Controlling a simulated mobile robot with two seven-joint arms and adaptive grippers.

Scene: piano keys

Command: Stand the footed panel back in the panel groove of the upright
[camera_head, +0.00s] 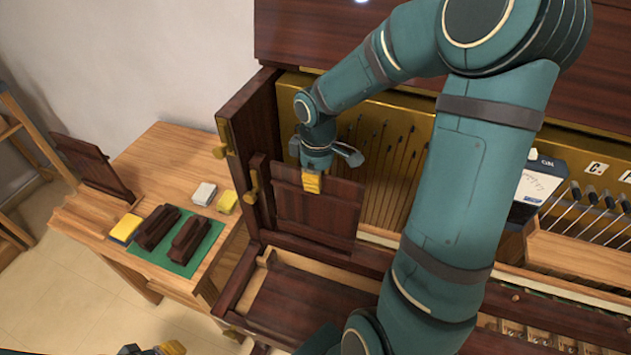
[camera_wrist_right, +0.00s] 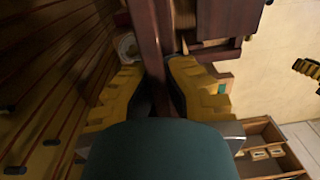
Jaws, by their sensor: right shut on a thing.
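The dark brown panel (camera_head: 325,208) is upright in front of the open upright piano (camera_head: 250,120), near its left side wall. My right gripper (camera_head: 312,183) is shut on the panel's top edge from above. In the right wrist view, the panel (camera_wrist_right: 148,35) runs edge-on between the yellow fingers (camera_wrist_right: 155,95). The panel's lower edge is close to the wooden ledge below; I cannot tell whether it sits in the groove, and its feet are not clear. My left gripper (camera_head: 152,349) is cut off at the bottom edge, its jaws unclear.
A wooden side table (camera_head: 165,155) at left bears another dark panel (camera_head: 95,168), a green mat (camera_head: 183,268) with two dark blocks, a yellow-topped block (camera_head: 125,228) and small white and yellow blocks. A white meter box (camera_head: 540,182) stands right of my arm.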

